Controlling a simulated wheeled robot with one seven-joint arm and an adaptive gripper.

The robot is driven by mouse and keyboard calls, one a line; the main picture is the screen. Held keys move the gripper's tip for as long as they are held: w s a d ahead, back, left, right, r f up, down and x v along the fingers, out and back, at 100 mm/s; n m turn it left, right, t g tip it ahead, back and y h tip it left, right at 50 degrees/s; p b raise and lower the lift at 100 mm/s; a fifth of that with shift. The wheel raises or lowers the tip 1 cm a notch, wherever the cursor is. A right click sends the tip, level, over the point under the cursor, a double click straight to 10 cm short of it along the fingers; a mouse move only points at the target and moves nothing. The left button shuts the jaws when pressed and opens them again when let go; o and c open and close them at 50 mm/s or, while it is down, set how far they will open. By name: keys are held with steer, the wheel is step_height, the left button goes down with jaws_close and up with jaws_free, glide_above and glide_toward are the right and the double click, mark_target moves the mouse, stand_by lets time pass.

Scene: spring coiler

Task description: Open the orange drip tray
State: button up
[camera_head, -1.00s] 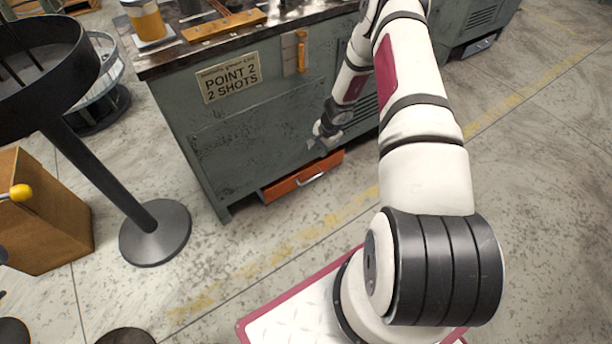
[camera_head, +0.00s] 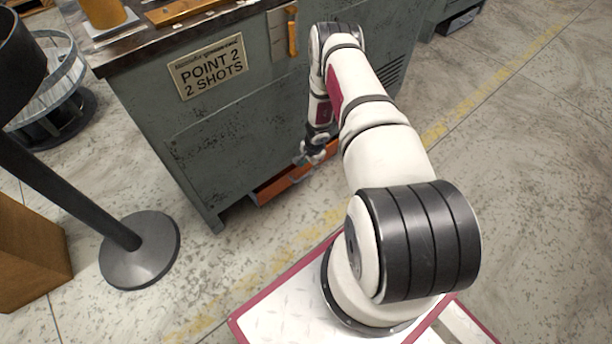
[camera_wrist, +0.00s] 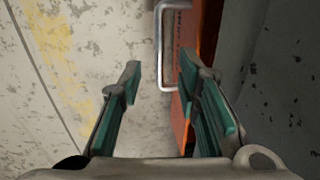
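The orange drip tray (camera_head: 284,184) sits low at the base of the green-grey cabinet, its front facing the floor aisle. In the wrist view its orange front (camera_wrist: 183,35) runs along the cabinet, with a silver bar handle (camera_wrist: 160,45) on it. My gripper (camera_wrist: 160,68) is open, with teal-padded fingers. The handle lies between the fingertips in the picture, seemingly just beyond them; contact cannot be told. The right finger overlaps the tray front in that view. In the head view my gripper (camera_head: 310,156) is at the tray's upper right and hides part of it and the handle.
The cabinet (camera_head: 215,135) carries a "POINT 2 2 SHOTS" sign (camera_head: 208,66) and an orange upright handle (camera_head: 292,32). A black post on a round base (camera_head: 140,250) and a brown box (camera_head: 30,255) stand at left. The floor before the tray is clear.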

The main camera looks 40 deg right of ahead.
mark_target(306, 175)
steer(key=f+b, duration=0.1)
steer(key=f, duration=0.1)
steer(key=f+b, duration=0.1)
steer(key=f, duration=0.1)
steer(key=w+f+b, duration=0.1)
steer(key=f, duration=0.1)
steer(key=shift+w+f, duration=0.1)
steer(key=shift+f, duration=0.15)
steer(key=shift+c, duration=0.3)
jaws_close()
